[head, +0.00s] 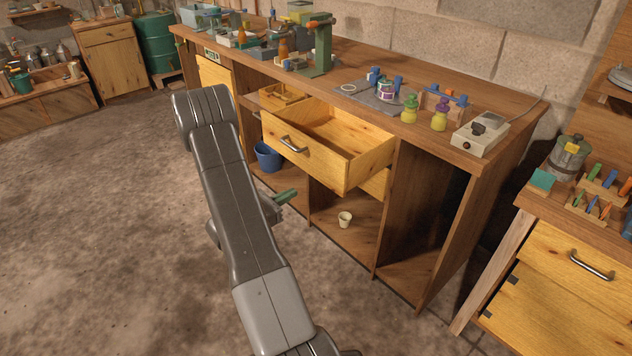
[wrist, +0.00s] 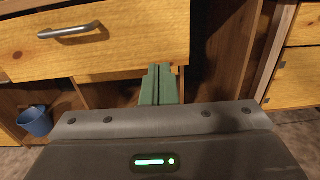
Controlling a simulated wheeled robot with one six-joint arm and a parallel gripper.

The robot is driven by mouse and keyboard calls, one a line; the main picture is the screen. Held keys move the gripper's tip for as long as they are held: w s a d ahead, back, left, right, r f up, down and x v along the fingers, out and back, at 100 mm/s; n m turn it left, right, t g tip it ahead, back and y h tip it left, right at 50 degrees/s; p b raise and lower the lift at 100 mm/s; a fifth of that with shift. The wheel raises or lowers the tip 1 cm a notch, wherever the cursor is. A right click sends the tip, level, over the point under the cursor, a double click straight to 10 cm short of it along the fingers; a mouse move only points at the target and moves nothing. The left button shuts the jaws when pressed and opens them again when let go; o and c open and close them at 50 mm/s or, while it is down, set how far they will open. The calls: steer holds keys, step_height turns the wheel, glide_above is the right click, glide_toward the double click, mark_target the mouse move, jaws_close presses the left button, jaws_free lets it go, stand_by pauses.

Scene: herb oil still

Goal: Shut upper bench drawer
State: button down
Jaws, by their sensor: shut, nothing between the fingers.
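The upper bench drawer (head: 300,152) is pulled out from the wooden bench, with its open inside and metal handle showing. In the wrist view its wooden front (wrist: 130,45) fills the upper left, with the handle (wrist: 70,31) near the top. My gripper (head: 292,192) shows green fingers in front of and below the drawer front in the head view. In the wrist view my gripper (wrist: 159,68) has its fingers shut together and empty, tips by the front's lower right edge. I cannot tell whether they touch it. My arm hides part of the bench.
A cup (head: 345,219) stands on the bench's lower shelf, and a blue bucket (head: 267,157) is to its left. Bottles, a green press (head: 320,45) and a switch box (head: 480,134) stand on the bench top. The floor on the left is clear.

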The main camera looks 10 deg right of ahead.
mark_target(329, 172)
steer(key=x, duration=0.7)
steer(key=p+x, duration=0.1)
steer(key=x, duration=0.5)
steer(key=shift+w+d+f, duration=0.2)
steer(key=shift+w, duration=0.25)
steer(key=b+x, duration=0.9)
steer(key=x, duration=1.2)
steer(key=shift+w+d+f+b, duration=0.2)
steer(key=shift+w+d+b, duration=0.05)
steer(key=shift+w+b, duration=0.15)
steer(key=shift+w+d, duration=0.4)
steer(key=shift+d, duration=0.15)
steer(key=shift+r, duration=0.35)
steer(key=shift+r, duration=0.1)
